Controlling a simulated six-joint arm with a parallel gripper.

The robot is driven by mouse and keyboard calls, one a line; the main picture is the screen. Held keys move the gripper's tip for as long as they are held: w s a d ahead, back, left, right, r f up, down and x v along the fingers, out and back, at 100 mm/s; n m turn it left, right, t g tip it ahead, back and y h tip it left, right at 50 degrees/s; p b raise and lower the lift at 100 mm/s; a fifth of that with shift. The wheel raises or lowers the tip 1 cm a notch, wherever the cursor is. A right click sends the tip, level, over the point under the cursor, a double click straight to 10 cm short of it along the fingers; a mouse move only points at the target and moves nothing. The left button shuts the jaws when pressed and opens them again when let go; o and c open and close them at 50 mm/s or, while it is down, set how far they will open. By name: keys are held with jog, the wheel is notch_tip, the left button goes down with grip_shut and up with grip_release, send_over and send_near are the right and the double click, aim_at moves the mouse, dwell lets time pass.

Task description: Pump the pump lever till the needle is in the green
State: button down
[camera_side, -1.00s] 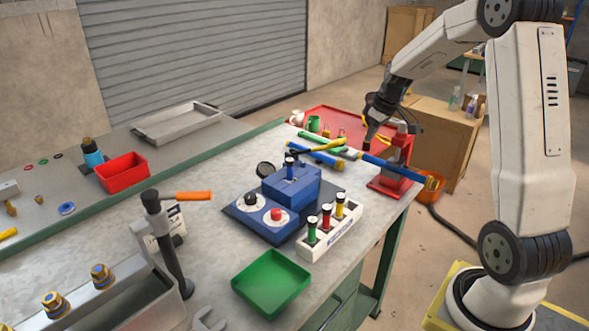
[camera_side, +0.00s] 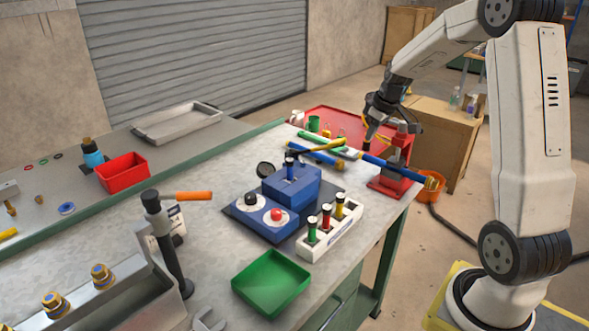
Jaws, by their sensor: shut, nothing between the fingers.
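I cannot tell for sure which part is the pump lever. A blue bar with a yellow end (camera_side: 405,172) lies across the red stand (camera_side: 394,166) at the bench's far right corner. My gripper (camera_side: 367,145) is shut and empty, pointing down over the left end of this bar; I cannot tell whether they touch. No needle or green band can be made out.
A rack with green, red and yellow plungers (camera_side: 330,228) and a green tray (camera_side: 271,283) stand nearer. A dark post with an orange handle (camera_side: 193,196) rises at the left. A red tray (camera_side: 325,113) lies behind my gripper. The bench top between is partly free.

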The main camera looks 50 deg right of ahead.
jog(key=w+r, duration=0.9)
jog(key=r, duration=0.1)
jog(key=shift+w, duration=0.4)
jog(key=shift+a+f, duration=0.1)
send_over(334, 141)
jog(key=w, duration=0.1)
notch_tip(334, 141, down, 10)
jog(key=shift+r, duration=0.2)
jog(key=shift+s+f, duration=0.45)
jog(key=shift+f, duration=0.35)
jog(key=shift+s+f, duration=0.5)
jog(key=shift+f, duration=0.35)
